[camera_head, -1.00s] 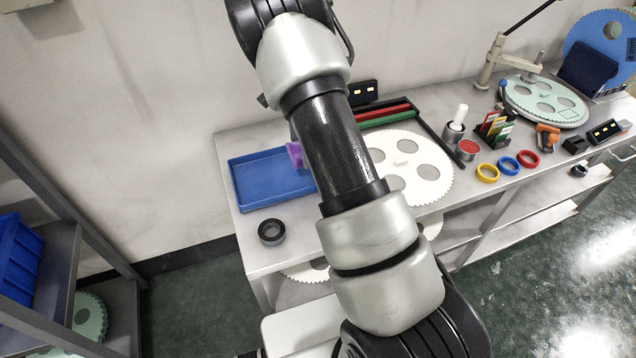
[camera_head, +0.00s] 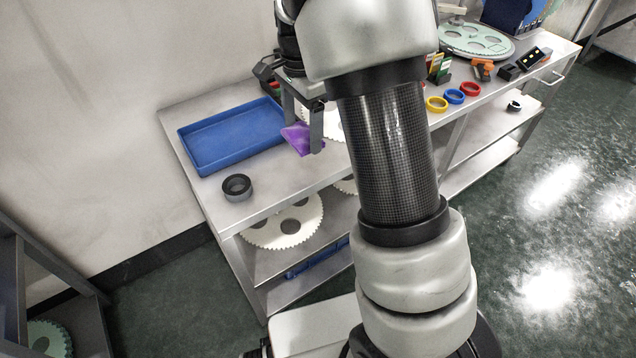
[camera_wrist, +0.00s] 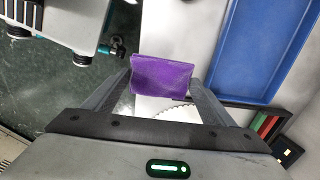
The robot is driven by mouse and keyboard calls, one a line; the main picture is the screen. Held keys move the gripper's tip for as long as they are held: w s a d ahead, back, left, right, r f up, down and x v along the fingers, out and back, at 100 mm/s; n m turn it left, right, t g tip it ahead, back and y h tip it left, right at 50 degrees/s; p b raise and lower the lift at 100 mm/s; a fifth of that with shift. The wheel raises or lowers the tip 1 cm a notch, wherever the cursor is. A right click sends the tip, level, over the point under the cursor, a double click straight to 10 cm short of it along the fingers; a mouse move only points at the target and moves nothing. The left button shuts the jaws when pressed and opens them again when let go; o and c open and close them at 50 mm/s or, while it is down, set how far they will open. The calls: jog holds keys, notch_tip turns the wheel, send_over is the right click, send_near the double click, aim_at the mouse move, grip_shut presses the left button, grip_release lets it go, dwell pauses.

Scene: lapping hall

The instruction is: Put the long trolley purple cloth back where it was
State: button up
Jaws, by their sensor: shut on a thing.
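The purple cloth (camera_head: 297,138) is held in my gripper (camera_head: 303,140), above the metal trolley top (camera_head: 205,105) and just to the right of the blue tray. In the wrist view the purple cloth (camera_wrist: 162,77) fills the space between the two fingers of my gripper (camera_wrist: 163,85), which are shut on it. My arm hides part of the trolley top to the right of the cloth.
The blue tray (camera_head: 230,138) lies empty at the trolley's left end, with a dark ring (camera_head: 237,186) in front of it. White toothed discs (camera_head: 283,225) lie on the lower shelf. Yellow (camera_head: 437,104), blue (camera_head: 455,96) and red (camera_head: 470,88) rings stand further right.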

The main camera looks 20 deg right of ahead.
aim_at(305, 171)
jog(key=shift+s+f, duration=0.2)
jog(key=shift+f, duration=0.15)
notch_tip(305, 171, down, 9)
jog(key=shift+f+b, duration=0.15)
jog(key=shift+b, duration=0.95)
jog(key=shift+f, duration=0.1)
jog(key=o, duration=1.1)
